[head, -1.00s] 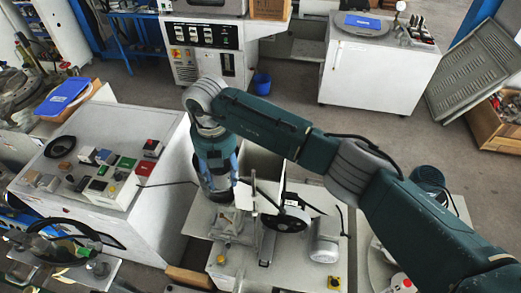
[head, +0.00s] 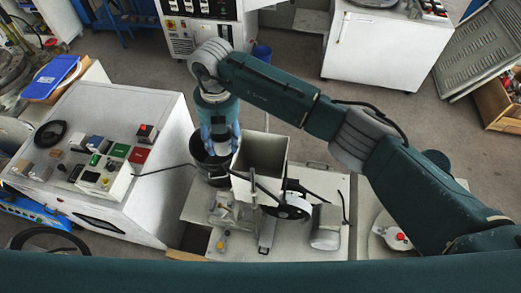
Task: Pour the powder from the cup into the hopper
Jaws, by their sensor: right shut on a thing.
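My right gripper (head: 221,142) points down, its blue fingers shut on a small pale cup (head: 222,148). The cup is mostly hidden by the fingers, and I cannot see any powder in it. It is above or just in front of a dark round bucket (head: 203,162); I cannot tell whether it is inside the rim. The hopper (head: 262,151), a grey square open-topped box on the machine, stands just right of the gripper, apart from it. My left gripper is out of view.
The machine's bench (head: 328,181) carries a wheel (head: 290,209) and a motor (head: 326,232). A white control cabinet (head: 150,185) stands at left. A blue bin (head: 262,52) and open floor lie behind. My own arm link crosses the bottom edge.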

